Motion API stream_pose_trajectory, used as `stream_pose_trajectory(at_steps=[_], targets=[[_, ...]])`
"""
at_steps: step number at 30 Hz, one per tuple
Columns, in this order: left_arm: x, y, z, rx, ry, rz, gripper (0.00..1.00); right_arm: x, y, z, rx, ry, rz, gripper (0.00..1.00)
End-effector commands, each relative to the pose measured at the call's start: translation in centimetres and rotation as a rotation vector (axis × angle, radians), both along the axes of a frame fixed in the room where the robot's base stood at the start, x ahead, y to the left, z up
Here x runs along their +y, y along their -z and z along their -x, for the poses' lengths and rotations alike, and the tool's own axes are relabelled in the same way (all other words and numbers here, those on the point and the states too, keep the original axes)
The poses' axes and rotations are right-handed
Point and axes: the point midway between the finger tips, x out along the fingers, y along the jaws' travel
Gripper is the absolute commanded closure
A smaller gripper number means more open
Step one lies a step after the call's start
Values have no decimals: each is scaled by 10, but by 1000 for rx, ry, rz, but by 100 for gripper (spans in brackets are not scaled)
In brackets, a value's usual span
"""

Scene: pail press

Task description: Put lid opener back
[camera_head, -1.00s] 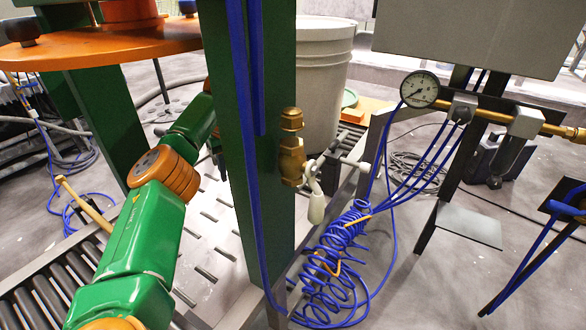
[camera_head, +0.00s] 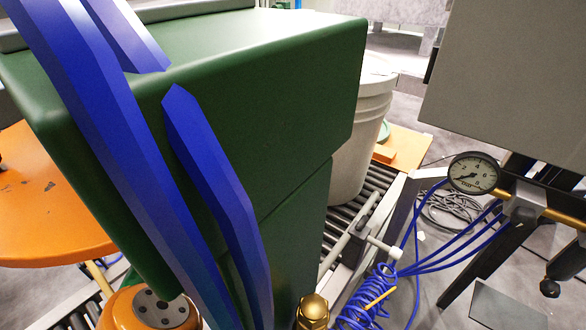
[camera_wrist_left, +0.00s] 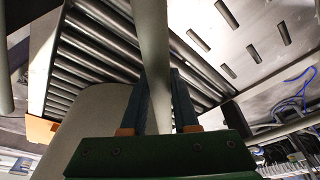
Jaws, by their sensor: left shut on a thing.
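In the left wrist view my left gripper (camera_wrist_left: 158,105) is shut on a long, pale grey bar, the lid opener (camera_wrist_left: 152,45). The bar runs between the two dark fingers and up past the top of the picture. Its far end is out of sight. In the head view the left gripper and the lid opener are hidden or out of frame. My right gripper is in neither view.
A gauge (camera_head: 473,173) and coiled blue hose (camera_head: 368,308) are right. A round orange table (camera_head: 45,210) is left.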

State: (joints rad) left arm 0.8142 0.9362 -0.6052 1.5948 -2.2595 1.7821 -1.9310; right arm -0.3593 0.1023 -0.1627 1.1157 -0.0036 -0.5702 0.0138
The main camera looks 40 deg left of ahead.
Motion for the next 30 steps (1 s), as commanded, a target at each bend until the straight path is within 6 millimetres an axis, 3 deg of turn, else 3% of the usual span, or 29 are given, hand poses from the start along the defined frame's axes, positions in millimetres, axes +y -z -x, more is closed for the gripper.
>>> stream_pose_trajectory(at_steps=[1, 9, 20, 21, 24, 30], targets=[[0, 16, 1, 3, 0, 2, 100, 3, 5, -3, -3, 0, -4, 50], [0, 63, 0, 1, 0, 0, 100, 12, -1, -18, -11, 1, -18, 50], [1, 66, 0, -1, 0, -1, 100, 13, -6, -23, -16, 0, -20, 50], [1, 66, 0, 0, 0, -1, 69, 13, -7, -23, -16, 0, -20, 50], [1, 65, 0, -1, 0, -1, 42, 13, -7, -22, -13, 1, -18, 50], [0, 65, 0, 0, 0, 0, 42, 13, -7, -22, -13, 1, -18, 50]])
